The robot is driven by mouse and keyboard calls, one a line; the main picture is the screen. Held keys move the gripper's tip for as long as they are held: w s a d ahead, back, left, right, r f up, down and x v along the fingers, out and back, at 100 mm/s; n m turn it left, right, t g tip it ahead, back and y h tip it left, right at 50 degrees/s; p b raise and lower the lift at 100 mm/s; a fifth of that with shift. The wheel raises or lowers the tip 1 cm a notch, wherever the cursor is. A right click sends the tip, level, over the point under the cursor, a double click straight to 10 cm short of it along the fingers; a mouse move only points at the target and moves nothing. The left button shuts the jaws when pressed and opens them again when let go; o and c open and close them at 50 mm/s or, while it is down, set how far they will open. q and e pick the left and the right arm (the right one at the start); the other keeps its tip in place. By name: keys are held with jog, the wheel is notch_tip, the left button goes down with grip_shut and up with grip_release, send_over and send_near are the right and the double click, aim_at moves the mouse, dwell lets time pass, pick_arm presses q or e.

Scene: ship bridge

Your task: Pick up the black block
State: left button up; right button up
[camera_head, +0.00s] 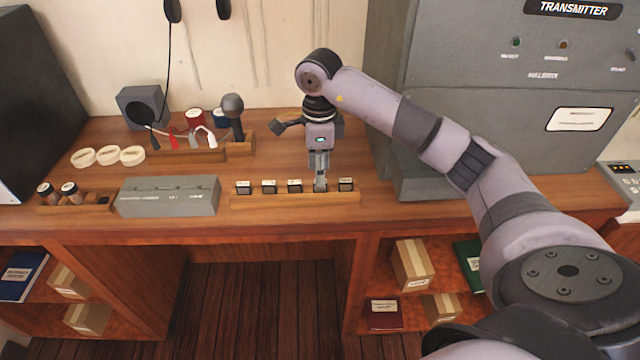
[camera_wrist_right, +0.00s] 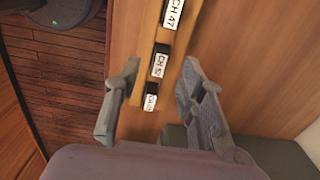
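Several small black blocks with white labelled tops stand in a row in a wooden rack (camera_head: 280,199) on the desk. The rightmost black block (camera_head: 346,185) is just right of my right gripper (camera_head: 320,184). The gripper points down over the rack and hides the slot beside that block. In the wrist view my right gripper (camera_wrist_right: 160,82) is open, one finger on each side of the rack. One black block (camera_wrist_right: 158,64) shows between the fingertips and another (camera_wrist_right: 150,98) shows closer in. A further block (camera_wrist_right: 173,14) is at the top edge. Contact cannot be told.
A grey box (camera_head: 168,197) is left of the rack. White rings (camera_head: 107,157) and a stand with a dark-headed microphone (camera_head: 233,118) are behind. The grey transmitter cabinet (camera_head: 480,100) rises at the right. The desk's front edge is close to the rack.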

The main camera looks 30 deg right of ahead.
aim_at(320, 189)
jog(key=shift+s+d+f+p, duration=0.15)
jog(key=shift+f+p, duration=0.1)
jog(key=shift+f, duration=0.65)
jog(key=shift+d+f+p, duration=0.1)
jog(key=shift+f+p, duration=0.15)
jog(key=shift+f, duration=0.65)
jog(key=shift+c, duration=0.4)
grip_shut()
